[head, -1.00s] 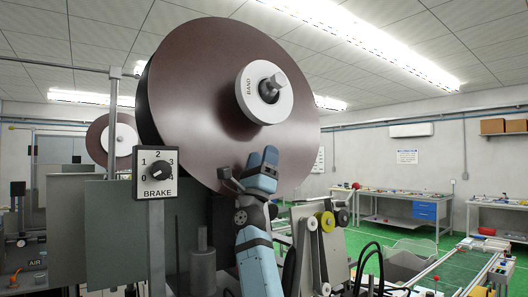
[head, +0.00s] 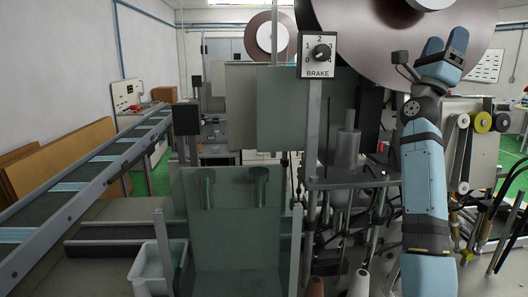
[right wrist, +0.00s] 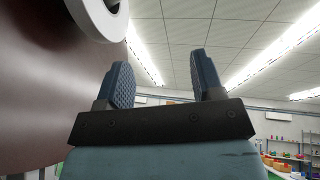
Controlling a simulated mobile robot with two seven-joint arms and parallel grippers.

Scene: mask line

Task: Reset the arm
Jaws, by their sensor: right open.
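My right arm comes up from the lower right in the head view. Its gripper (head: 445,45) points upward in front of the big brown reel (head: 370,50). In the right wrist view the two blue padded fingers of the right gripper (right wrist: 165,82) stand apart with nothing between them. The brown reel (right wrist: 45,90) fills the left of that view, with its white hub (right wrist: 103,18) at the top, left of the fingers. I cannot tell whether the gripper touches the reel. My left gripper does not show.
A brake dial (head: 319,55) on a post stands left of the arm. A clear guard panel (head: 230,235) and a white bin (head: 155,265) are in front. A conveyor (head: 90,180) runs along the left. Yellow and black rollers (head: 482,122) sit close to the right of the arm.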

